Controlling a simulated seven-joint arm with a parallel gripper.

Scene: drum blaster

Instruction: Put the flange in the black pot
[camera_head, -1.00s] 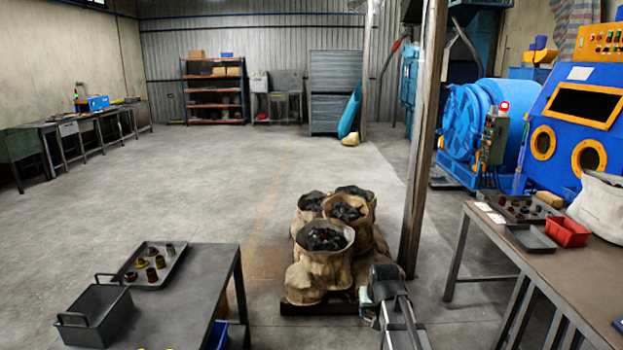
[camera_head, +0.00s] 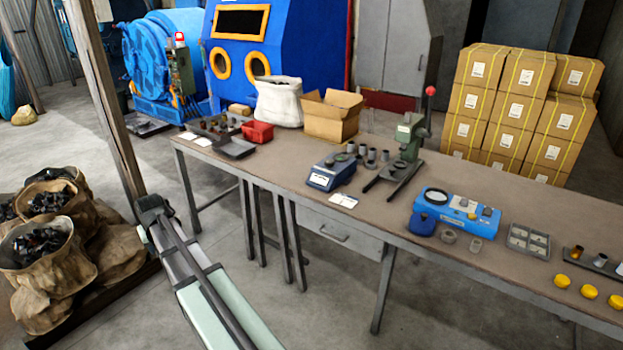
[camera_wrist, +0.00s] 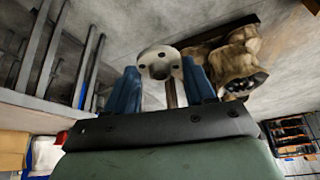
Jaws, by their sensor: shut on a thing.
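A pale round flange (camera_wrist: 160,53) with a central hole and small bolt holes shows in the wrist camera view. My gripper (camera_wrist: 164,76) is shut on it, with one blue finger on each side. The flange is held in the air over the concrete floor. In the head view my arm reaches up from the bottom, left of the workbench, and I cannot make out the flange there. I cannot pick out a black pot in either current view.
A long workbench (camera_head: 290,205) carries a grey-green press (camera_head: 408,137), a blue scale (camera_head: 332,172), a blue device (camera_head: 456,212), a red bin (camera_head: 257,132), an open carton (camera_head: 333,117) and small metal parts. Sacks (camera_head: 62,262) stand at left, beside a post (camera_head: 103,100).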

